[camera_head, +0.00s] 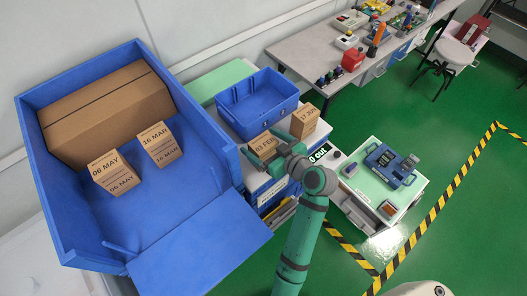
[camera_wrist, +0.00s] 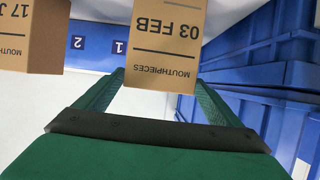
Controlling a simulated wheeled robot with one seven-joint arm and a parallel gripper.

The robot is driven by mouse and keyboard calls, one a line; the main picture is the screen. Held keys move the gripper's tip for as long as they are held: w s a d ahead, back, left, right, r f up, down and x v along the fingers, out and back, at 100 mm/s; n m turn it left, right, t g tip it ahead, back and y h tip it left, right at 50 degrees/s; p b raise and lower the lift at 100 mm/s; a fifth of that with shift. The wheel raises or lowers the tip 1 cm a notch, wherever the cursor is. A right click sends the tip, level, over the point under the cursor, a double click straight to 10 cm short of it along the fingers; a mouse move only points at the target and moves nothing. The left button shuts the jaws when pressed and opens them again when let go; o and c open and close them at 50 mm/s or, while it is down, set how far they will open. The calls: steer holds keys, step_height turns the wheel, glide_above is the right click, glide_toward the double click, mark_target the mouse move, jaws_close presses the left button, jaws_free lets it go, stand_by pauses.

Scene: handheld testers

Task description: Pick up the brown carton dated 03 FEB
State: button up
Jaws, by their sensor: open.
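The brown carton dated 03 FEB (camera_head: 263,146) stands on the worktop in front of the small blue crate. In the wrist view the carton (camera_wrist: 165,45) shows its 03 FEB and MOUTHPIECES print upside down, at the fingertips. My gripper (camera_head: 286,146) is at the carton's right side in the head view and partly covers it. In the wrist view my gripper (camera_wrist: 160,82) is open, with one green finger toward each side of the carton. I cannot tell whether the fingers touch it.
A brown carton dated 17 J... (camera_head: 305,121) stands close by; it also shows in the wrist view (camera_wrist: 30,35). The empty blue crate (camera_head: 257,128) is just behind. A large blue bin (camera_head: 170,218) at left holds cartons dated 06 MAY (camera_head: 117,172) and 16 MAR (camera_head: 159,144).

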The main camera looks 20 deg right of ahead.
mark_target(257, 139)
steer(key=shift+x, duration=1.85)
steer(key=shift+d, duration=0.1)
steer(key=c, duration=1.2)
steer(key=shift+c, duration=0.2)
